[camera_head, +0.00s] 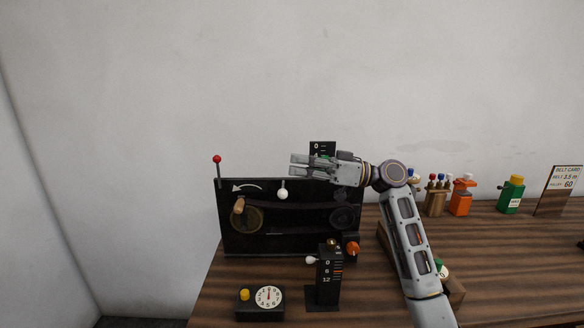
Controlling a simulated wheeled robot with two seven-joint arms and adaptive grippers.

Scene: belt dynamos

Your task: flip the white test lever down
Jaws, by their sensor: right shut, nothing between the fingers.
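A black dynamo panel (290,245) stands on the table. A white ball-ended lever (282,194) sits at its top middle, with a short stem showing above the ball. A second white knob (311,260) sticks out to the left of a small black post (328,280) marked 0, 6, 12. I cannot tell from labels which is the test lever. My right gripper (293,165) is shut and empty. It points left, just above the panel's top edge and above the white ball, apart from it in the picture. My left gripper is not in view.
A red-knobbed rod (217,160) rises at the panel's left corner. A wooden crank handle (239,206) and an orange knob (352,248) are on the panel. A dial box (259,303) stands in front. Coloured bottles (461,196) and a belt card (557,190) stand right.

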